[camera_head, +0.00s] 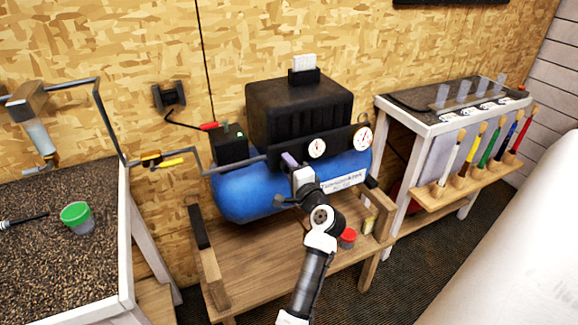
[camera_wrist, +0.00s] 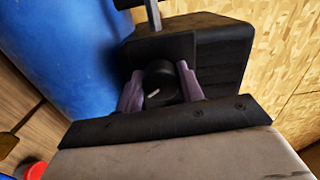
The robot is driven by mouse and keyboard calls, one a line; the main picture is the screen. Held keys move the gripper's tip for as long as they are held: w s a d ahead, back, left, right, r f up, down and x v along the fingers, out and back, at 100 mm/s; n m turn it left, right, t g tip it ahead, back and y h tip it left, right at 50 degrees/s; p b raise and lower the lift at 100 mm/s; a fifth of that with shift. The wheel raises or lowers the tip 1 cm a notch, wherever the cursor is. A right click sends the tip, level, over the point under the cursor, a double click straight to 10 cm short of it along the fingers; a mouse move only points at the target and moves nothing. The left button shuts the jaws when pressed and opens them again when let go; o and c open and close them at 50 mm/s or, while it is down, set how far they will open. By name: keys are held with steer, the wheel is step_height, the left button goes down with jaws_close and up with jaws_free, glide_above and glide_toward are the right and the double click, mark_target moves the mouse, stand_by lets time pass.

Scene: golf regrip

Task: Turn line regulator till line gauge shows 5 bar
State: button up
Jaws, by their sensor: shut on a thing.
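My gripper (camera_wrist: 161,85) is at the front of the compressor. In the wrist view its two purple fingers stand on either side of a black round knob with a short white mark, the line regulator (camera_wrist: 158,88), and are shut on it. In the head view my gripper (camera_head: 291,161) hides the knob. Two white dial gauges sit on the black panel right of my gripper: a smaller one (camera_head: 317,148) and a larger one (camera_head: 362,138). Their needles are too small to read, and I cannot tell which is the line gauge.
The blue compressor tank (camera_head: 240,192) lies on a wooden stand (camera_head: 250,260). A red-capped jar (camera_head: 348,238) stands below my arm. A gravel-topped bench with a green-lidded cup (camera_head: 76,216) is at left. A rack with several coloured-handled tools (camera_head: 470,188) is at right.

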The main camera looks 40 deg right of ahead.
steer(key=shift+r, duration=0.1)
steer(key=o, duration=1)
steer(key=b+v, duration=0.3)
steer(key=v, duration=1)
steer(key=shift+s+a+b, duration=0.2)
steer(key=shift+s+b, duration=0.15)
steer(key=shift+b, duration=0.05)
